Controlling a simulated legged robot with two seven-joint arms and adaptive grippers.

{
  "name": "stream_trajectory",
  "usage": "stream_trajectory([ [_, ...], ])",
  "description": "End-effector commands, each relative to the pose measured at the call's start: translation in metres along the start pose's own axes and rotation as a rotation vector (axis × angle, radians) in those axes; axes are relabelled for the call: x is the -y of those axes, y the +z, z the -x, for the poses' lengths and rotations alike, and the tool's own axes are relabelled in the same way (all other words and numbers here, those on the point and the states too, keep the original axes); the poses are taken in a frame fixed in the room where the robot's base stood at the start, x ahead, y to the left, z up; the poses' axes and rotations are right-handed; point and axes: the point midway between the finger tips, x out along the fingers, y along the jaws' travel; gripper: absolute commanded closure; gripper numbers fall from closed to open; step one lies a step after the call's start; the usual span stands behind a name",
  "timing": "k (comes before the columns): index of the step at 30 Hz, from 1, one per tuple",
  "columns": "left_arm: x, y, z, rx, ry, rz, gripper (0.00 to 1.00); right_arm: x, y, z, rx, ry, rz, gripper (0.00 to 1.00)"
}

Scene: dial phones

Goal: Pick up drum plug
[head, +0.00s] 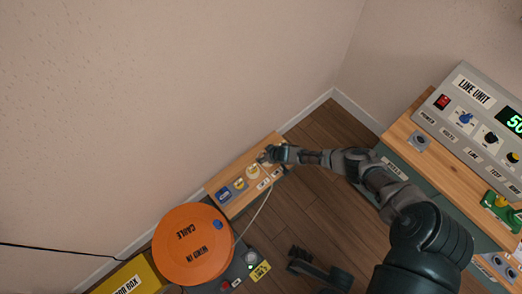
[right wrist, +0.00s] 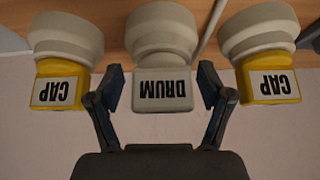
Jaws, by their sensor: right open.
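The drum plug (right wrist: 163,90) is a pale grey plug with a block labelled DRUM, in the middle of the right wrist view. My right gripper (right wrist: 163,88) is open, with one finger on each side of the DRUM block and small gaps showing. In the head view my right gripper (head: 268,155) is at the far end of the small wooden shelf (head: 211,187) and hides part of what stands there. A dark shape (head: 318,267) low in the head view looks like my left gripper; its fingers are unclear.
Two yellow CAP plugs stand close on either side, left (right wrist: 60,88) and right (right wrist: 270,85). A pale cable (right wrist: 208,28) runs beside the drum plug. An orange cable reel (head: 192,245) stands near the shelf. The line unit (head: 470,115) sits on a bench at right.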

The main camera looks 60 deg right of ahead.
Motion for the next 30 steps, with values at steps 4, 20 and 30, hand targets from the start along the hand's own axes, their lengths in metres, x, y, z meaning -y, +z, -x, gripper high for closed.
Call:
stream_trajectory([
  [4, 0.0, -0.002, -0.002, -0.009, 0.002, 0.0, 1.0, 0.001, -0.003, 0.0, -0.004, -0.001, 0.0, 0.21],
  [20, 0.0, 0.004, -0.001, 0.0, 0.001, 0.0, 1.0, 0.0, -0.002, -0.001, -0.002, -0.002, 0.0, 0.87],
  [30, -0.001, -0.004, -0.01, -0.012, 0.001, 0.001, 1.0, 0.001, -0.012, 0.011, -0.008, -0.003, -0.002, 0.87],
])
